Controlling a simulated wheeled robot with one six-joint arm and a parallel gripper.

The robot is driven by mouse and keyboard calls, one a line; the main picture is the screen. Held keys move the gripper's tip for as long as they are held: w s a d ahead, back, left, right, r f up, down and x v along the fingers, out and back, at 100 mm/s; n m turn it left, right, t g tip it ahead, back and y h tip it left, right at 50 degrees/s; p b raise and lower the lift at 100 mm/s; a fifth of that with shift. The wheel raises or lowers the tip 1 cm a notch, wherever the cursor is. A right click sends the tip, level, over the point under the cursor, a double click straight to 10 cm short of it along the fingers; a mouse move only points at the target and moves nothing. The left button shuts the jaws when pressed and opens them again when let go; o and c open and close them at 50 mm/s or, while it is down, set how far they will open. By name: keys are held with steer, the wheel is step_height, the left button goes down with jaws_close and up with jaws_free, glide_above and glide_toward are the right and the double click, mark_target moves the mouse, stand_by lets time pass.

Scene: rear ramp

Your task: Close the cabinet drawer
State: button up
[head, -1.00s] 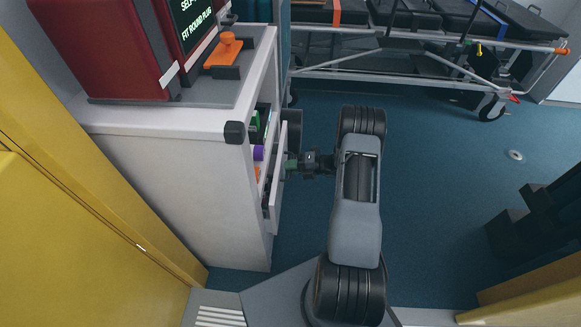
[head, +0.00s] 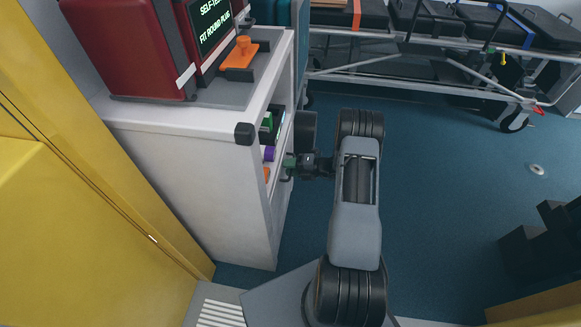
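The white cabinet (head: 195,185) stands left of my arm, with its open front facing right. Its drawer front (head: 281,195) is a narrow pale strip seen nearly edge-on and lies close to the cabinet's front edge. I cannot tell whether it is fully flush. My gripper (head: 289,166) is at the drawer front and points left, apparently touching it. Its fingers are small and dark, so whether they are open or shut does not show. Part of the drawer is hidden behind the cabinet's side wall.
A dark red case with a screen (head: 210,25) and an orange plug piece (head: 241,52) sit on the cabinet top. Green and purple items (head: 269,153) show inside the cabinet. A stretcher (head: 440,75) stands at the back.

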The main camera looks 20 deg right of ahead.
steer(key=p+v, duration=0.3)
steer(key=v, duration=1.1)
steer(key=shift+w, duration=0.1)
steer(key=shift+a, duration=0.1)
